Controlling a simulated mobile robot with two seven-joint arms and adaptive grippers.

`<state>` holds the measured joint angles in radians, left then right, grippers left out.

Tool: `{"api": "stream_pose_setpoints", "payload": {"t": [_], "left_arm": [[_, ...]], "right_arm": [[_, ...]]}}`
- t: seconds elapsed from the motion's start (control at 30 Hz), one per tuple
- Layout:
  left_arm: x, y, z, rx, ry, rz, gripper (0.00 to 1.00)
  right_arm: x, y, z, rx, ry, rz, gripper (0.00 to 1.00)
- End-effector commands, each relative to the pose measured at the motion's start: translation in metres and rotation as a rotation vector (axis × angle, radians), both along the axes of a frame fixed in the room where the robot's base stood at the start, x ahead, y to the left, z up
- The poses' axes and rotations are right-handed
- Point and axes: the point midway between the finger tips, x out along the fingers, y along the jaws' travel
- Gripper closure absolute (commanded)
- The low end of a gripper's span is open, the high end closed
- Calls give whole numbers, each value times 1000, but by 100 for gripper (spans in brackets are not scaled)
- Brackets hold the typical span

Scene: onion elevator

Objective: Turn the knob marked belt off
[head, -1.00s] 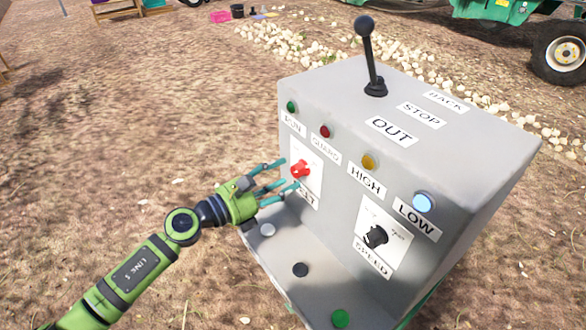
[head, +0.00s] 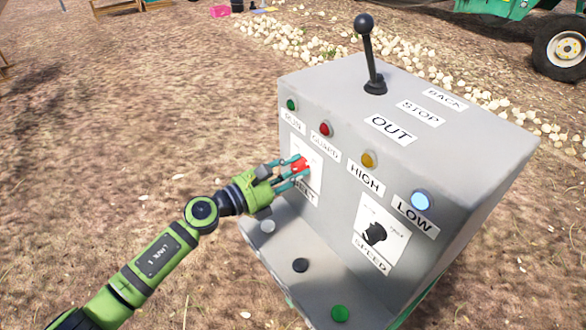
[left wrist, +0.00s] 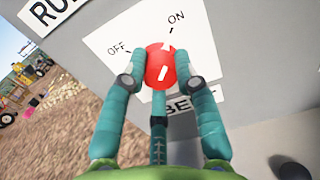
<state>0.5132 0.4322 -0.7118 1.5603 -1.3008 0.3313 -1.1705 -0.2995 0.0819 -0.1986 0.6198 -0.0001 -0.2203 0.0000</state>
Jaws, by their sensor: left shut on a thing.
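The red belt knob (head: 300,163) sits on a white plate on the sloping front of the grey control box (head: 330,215), above the BELT label. My left gripper (head: 296,172) is shut on it, with the teal fingers partly hiding it. In the left wrist view the knob (left wrist: 161,66) is between the fingertips, with the OFF mark (left wrist: 116,46) to the left and the ON mark (left wrist: 176,16) at the upper right. White marks on the knob lie roughly in line with the ON tick. My right gripper is not in view.
A black speed knob (head: 374,233) is to the right on the same face. Small lamps (head: 325,129) line its upper edge, and a tall black lever (head: 368,55) stands on top. Buttons, one green (head: 340,313), are on the lower ledge. Open ground lies left.

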Motion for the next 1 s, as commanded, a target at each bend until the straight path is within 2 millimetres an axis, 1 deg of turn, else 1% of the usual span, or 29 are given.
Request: {"api": "stream_pose_setpoints", "payload": {"t": [0.17, 0.37, 1.0], "left_arm": [[0, 0, 1, -27, 37, 0, 100], [0, 0, 2, -97, 134, 1, 100], [0, 0, 2, -448, 618, 1, 100]], "right_arm": [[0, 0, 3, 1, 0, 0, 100], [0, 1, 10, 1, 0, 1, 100], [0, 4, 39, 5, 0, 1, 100]]}}
